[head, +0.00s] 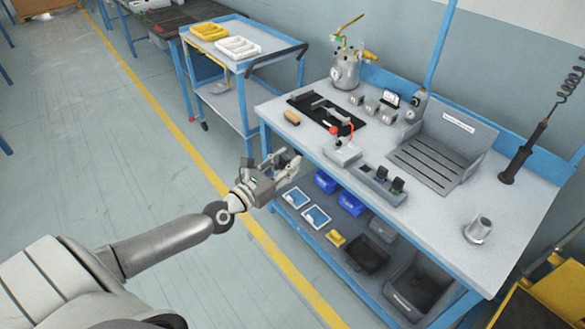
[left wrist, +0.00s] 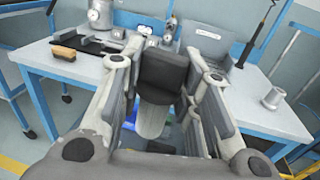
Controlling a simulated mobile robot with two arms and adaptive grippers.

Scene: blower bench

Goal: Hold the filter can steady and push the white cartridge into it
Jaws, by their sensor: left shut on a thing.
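My left gripper (head: 284,164) is held in the air in front of the bench's left front corner, apart from the bench. In the left wrist view its grey fingers (left wrist: 163,92) stand around a dark block-like piece and a pale rounded piece (left wrist: 151,122). A grey metal cylinder on a round base (head: 479,229), perhaps the filter can, stands upright near the bench's right front. It also shows in the left wrist view (left wrist: 272,97). I cannot clearly pick out the white cartridge. My right gripper is out of view.
The bench (head: 425,228) carries a metal pot (head: 345,70), a black mat, a grey slotted tray (head: 437,160) and a brush (head: 291,117). Bins stand on its lower shelf. A blue trolley (head: 268,42) is behind left. The bench's front right is mostly clear.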

